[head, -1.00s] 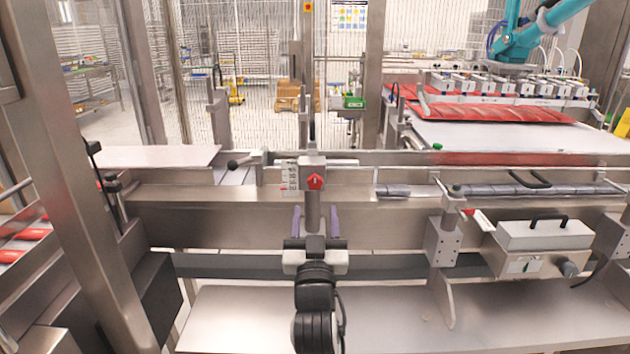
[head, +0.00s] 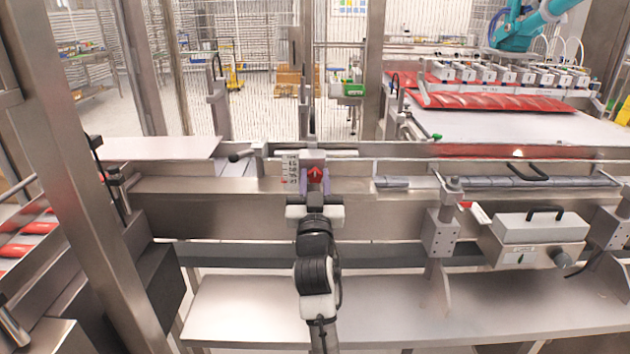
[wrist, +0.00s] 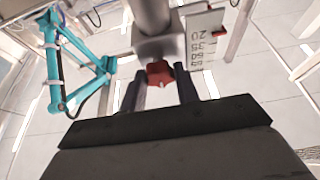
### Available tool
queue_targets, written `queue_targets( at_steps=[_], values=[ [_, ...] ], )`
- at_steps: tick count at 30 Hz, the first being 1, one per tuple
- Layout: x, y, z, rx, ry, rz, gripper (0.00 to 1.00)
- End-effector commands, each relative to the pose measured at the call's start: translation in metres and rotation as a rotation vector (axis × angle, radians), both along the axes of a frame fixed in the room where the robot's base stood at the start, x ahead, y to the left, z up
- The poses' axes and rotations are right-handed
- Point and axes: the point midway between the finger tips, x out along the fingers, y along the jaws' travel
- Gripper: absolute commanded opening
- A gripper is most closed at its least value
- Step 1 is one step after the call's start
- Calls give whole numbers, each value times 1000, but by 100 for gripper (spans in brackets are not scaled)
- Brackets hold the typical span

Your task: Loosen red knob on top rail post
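The red knob (head: 315,173) sits on the front of a metal clamp block on the top rail (head: 210,190). It also shows in the wrist view as a red lobed knob (wrist: 160,73). My gripper (head: 315,177) points at it from the front, with its two purple-grey fingers apart, one on each side of the knob. In the wrist view my gripper (wrist: 160,80) has the knob between its fingertips. I cannot tell whether either finger touches it. The lower post is mostly hidden behind my gripper in the head view.
A white number scale (head: 290,168) hangs just left of the knob, close to the fingers. A black-handled lever (head: 240,156) stands further left on the rail. A grey control box (head: 530,240) is at right. A steel shelf (head: 400,310) lies below.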

Motion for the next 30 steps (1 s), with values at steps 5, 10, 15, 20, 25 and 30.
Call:
queue_targets(
  at_steps=[5, 10, 15, 20, 25, 30],
  values=[
    [0, 0, 0, 0, 0, 0, 8],
    [0, 0, 0, -9, 0, -1, 8],
    [0, -1, -1, -55, 0, -2, 8],
    [0, -2, -2, -148, 0, -3, 8],
    [0, -3, -4, -292, -1, -3, 8],
    [0, -3, -4, -455, -3, -3, 8]
  ],
)
